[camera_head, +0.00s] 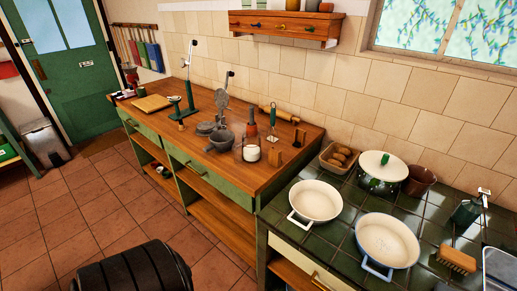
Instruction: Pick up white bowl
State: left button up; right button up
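Two white bowl-like vessels stand upright and apart on the dark green tiled top at the right. The left white vessel (315,202) is round with a pale rim and a loop handle at its front left. The right white vessel (387,241) is wider and nearer, with a bluish outside and a blue handle at its front. Both look empty. I cannot tell which of them is the white bowl. Neither my left nor my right gripper is in view.
A lidded pot (382,174), a brown pot (419,181) and a bread basket (339,158) stand behind. A brush (456,260) lies at right. The wooden counter (225,183) holds several utensils. A dark ribbed object (135,270) is at the bottom. Floor tiles (65,215) are open.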

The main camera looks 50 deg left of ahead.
aim_at(316, 202)
jog(key=u, duration=0.9)
